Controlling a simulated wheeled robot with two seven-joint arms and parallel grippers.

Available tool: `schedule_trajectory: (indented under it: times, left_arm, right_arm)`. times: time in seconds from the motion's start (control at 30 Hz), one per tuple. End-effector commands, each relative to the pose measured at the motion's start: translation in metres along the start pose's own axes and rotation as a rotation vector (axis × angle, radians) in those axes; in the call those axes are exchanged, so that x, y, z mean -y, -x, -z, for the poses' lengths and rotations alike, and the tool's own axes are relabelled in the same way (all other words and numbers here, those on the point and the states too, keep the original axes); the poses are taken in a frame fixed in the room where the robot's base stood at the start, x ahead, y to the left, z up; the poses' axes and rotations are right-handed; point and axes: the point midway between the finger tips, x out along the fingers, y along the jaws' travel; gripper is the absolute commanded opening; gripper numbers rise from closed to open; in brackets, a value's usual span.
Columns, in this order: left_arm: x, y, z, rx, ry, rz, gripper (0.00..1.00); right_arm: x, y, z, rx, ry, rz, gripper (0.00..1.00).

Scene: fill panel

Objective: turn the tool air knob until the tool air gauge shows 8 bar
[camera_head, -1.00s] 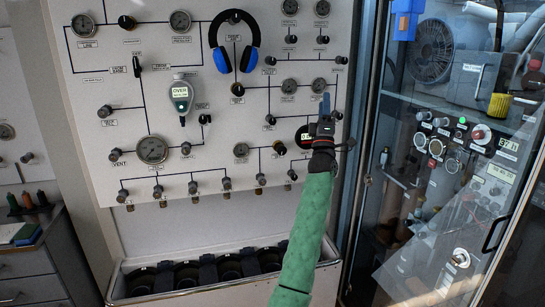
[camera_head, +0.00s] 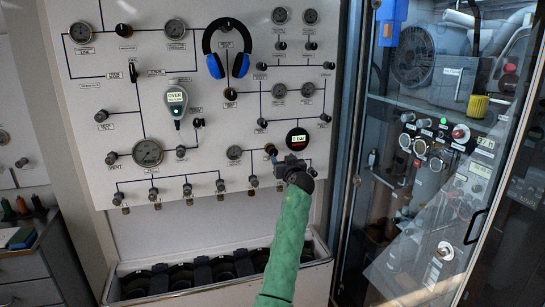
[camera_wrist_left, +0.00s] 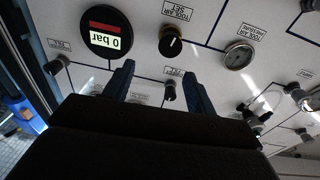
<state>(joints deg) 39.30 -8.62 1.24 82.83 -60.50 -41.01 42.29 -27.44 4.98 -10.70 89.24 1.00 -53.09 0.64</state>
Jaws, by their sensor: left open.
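The tool air knob (camera_wrist_left: 171,42), black with a pale pointer line, is labelled TOOL AIR SET in the left wrist view, which shows the panel upside down. A dark round digital gauge (camera_wrist_left: 105,30) beside it reads 0 bar; it also shows in the head view (camera_head: 297,139). A dial gauge (camera_wrist_left: 238,55) labelled tool air pressure is on the knob's other side; it also shows in the head view (camera_head: 234,153). My left gripper (camera_wrist_left: 158,68) is open and empty in front of the panel, its fingertips apart from the knob. It also shows in the head view (camera_head: 279,158), partly hiding the knob's surroundings.
A small knob (camera_wrist_left: 170,91) shows between my left fingers in the wrist view. Blue headphones (camera_head: 229,50) and a handheld meter (camera_head: 176,102) hang on the panel. A row of small valves runs along the panel's bottom. A glazed cabinet (camera_head: 430,150) stands right.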

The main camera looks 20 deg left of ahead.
Motion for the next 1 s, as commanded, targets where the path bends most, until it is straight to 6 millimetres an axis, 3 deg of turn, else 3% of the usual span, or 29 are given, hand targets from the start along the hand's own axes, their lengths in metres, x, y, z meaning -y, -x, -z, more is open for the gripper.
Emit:
schedule_trajectory:
  times: [0.27, 0.8, 1.0]
  left_arm:
    - [0.010, -0.004, -0.009, 0.057, -0.012, 0.053, 0.56]
    - [0.013, -0.064, -0.012, 0.056, -0.012, 0.051, 0.56]
    - [0.013, -0.075, -0.014, 0.055, -0.010, 0.050, 0.56]
  right_arm:
    - [-0.001, -0.003, -0.003, 0.006, 0.001, -0.002, 0.57]
    - [-0.018, -0.055, -0.030, -0.026, 0.016, -0.024, 0.57]
    - [-0.022, -0.065, -0.037, -0.033, 0.019, -0.028, 0.57]
